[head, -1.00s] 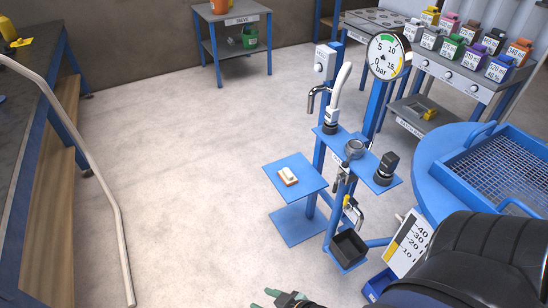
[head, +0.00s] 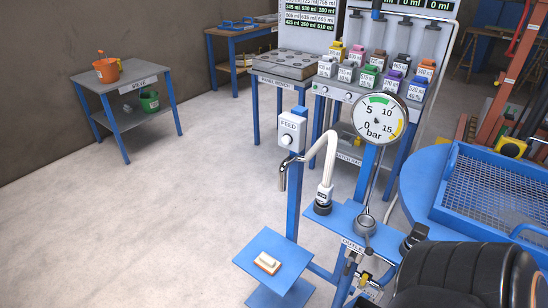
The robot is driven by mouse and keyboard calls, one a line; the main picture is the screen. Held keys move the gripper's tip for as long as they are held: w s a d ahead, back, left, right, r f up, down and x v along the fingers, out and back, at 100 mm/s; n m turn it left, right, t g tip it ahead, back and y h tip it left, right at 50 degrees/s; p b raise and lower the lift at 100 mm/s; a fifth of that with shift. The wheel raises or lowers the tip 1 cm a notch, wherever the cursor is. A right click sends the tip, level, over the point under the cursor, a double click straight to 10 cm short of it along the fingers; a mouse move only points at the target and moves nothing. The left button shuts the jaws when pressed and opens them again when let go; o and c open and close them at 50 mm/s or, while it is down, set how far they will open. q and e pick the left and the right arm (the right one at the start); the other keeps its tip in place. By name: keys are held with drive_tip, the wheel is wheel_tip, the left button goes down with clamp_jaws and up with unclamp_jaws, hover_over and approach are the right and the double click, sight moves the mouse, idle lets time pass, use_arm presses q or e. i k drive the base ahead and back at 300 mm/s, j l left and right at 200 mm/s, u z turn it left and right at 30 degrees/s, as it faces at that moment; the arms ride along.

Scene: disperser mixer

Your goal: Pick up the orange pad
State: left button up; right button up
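A small pad (head: 267,263) with a white top and an orange lower edge lies on a blue square shelf (head: 290,259) of the blue stand, low in the middle of the head view. No gripper shows in the head view now. Nothing is seen touching the pad.
Beside the pad stand a blue post with a FEED box (head: 291,131), a curved white spout (head: 325,160) and a round pressure gauge (head: 380,117). A round blue table with a mesh tray (head: 500,200) is at the right.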

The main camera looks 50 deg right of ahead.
sight(266, 263)
drive_tip(key=i+j+z, duration=0.1)
drive_tip(key=i+z, duration=0.25)
drive_tip(key=i+j+z, duration=0.15)
drive_tip(key=z, duration=0.15)
drive_tip(key=i+j+z, duration=0.2)
drive_tip(key=z, duration=0.15)
drive_tip(key=i+j+z, duration=0.25)
drive_tip(key=z, duration=0.2)
drive_tip(key=i+j+z, duration=0.2)
drive_tip(key=z, duration=0.25)
drive_tip(key=i+j+z, duration=0.1)
drive_tip(key=j+z, duration=0.8)
drive_tip(key=i, duration=0.05)
